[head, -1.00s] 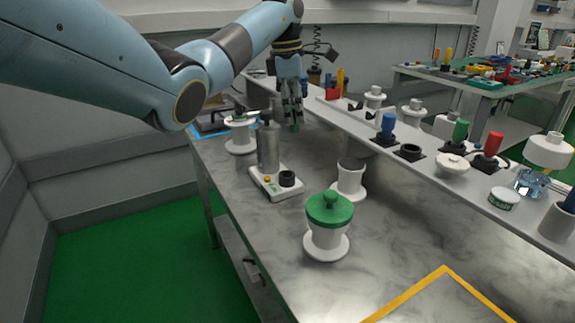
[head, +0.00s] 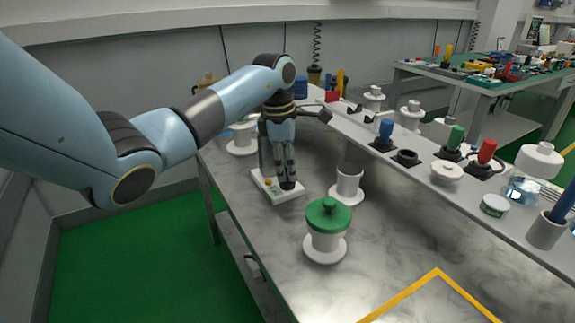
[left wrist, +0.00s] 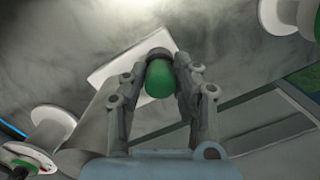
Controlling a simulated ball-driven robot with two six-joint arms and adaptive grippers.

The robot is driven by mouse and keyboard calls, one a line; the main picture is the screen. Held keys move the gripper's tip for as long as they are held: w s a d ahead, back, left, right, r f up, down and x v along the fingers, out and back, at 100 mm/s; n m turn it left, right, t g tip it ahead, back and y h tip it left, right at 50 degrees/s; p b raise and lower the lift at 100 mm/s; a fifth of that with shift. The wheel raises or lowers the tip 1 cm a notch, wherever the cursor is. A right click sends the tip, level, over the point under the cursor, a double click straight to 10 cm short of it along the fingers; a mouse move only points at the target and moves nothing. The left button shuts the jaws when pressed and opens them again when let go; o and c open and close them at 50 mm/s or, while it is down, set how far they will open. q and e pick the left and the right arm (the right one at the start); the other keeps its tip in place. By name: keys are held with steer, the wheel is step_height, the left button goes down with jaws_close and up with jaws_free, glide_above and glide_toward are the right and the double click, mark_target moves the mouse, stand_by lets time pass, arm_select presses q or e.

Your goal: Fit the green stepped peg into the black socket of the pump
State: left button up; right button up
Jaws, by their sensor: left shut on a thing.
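My left gripper (head: 287,184) points down over the front end of the pump (head: 262,187), a white base with a grey cylinder that my gripper partly covers. In the left wrist view my left gripper (left wrist: 160,84) is shut on the green stepped peg (left wrist: 160,80). The dark rim of the black socket (left wrist: 158,52) shows just beyond the peg, on the white pump base (left wrist: 118,62). The peg lines up closely with the socket; I cannot tell whether its tip is inside. In the head view the fingers hide the peg and socket. My right gripper is not in view.
The raised shelf at right holds coloured pegs and jars. The front of the bench (head: 385,260) is clear.

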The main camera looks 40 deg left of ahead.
arm_select(q)
steer(key=o, duration=0.5)
steer(key=shift+f, duration=0.15)
steer(key=o, duration=0.4)
steer(key=shift+o, duration=0.2)
step_height(320, 180, up, 12)
steer(key=s+a+b, duration=0.1)
